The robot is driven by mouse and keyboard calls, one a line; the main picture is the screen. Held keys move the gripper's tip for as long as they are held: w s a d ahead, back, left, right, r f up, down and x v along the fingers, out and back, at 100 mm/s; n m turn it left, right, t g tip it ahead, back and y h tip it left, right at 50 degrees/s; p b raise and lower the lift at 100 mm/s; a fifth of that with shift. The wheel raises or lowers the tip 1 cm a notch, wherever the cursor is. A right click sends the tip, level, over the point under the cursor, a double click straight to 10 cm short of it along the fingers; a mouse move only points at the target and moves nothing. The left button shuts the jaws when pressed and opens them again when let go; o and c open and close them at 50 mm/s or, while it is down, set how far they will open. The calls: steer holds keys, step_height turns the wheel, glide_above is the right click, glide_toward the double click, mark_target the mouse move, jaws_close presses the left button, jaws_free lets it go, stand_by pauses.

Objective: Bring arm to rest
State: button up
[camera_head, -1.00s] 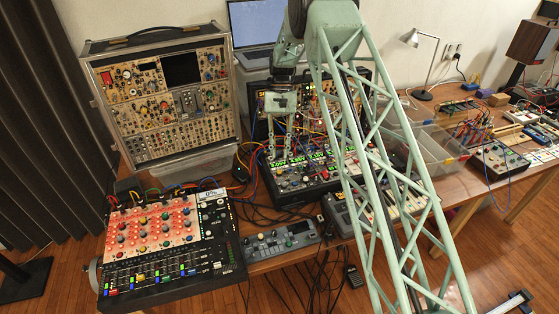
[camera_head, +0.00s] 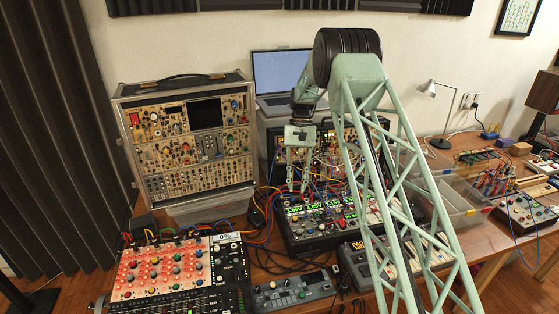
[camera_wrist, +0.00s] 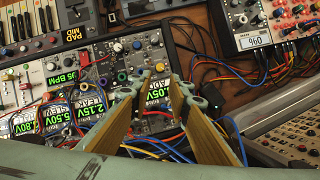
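My gripper (camera_head: 297,189) hangs fingers-down over the black synth case (camera_head: 350,222) with green-lit displays, in the middle of the table. In the wrist view its two tan fingers (camera_wrist: 160,88) stand apart with an open gap. Nothing shows between them. The case's modules, knobs and patch cables lie beyond the fingertips. I cannot tell exactly how far the tips are above the panel. My green lattice arm crosses the right half of the head view and hides part of the case and table.
A tall beige modular case (camera_head: 190,150) stands left of the gripper, and a red-lit panel (camera_head: 165,270) lies in front. A laptop (camera_head: 281,75) sits behind. A clear bin (camera_head: 455,205), a lamp (camera_head: 432,88) and more gear are right. Loose cables surround the case.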

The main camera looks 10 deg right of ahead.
steer(key=s+r+t, duration=0.1)
steer(key=s+r, duration=0.3)
steer(key=r, duration=0.5)
steer(key=s+r+t, duration=0.1)
steer(key=s+r, duration=0.4)
steer(key=r, duration=0.4)
steer(key=s+a+r+n+t+b, duration=0.1)
steer(key=s+r+n+t+b, duration=0.1)
steer(key=s+r, duration=1.3)
steer(key=s+r+t+h, duration=0.1)
steer(key=s+r, duration=0.1)
steer(key=s, duration=0.7)
steer(key=s+r+t, duration=0.1)
steer(key=s+r, duration=0.1)
steer(key=s, duration=0.8)
steer(key=s+f+t, duration=0.1)
steer(key=s+f, duration=0.1)
steer(key=s, duration=0.7)
steer(key=s+f+n+t+b, duration=0.1)
steer(key=s+f, duration=0.1)
steer(key=s, duration=0.7)
steer(key=shift+s+a+f, duration=0.25)
steer(key=shift+s+f, duration=0.1)
steer(key=shift+d, duration=0.2)
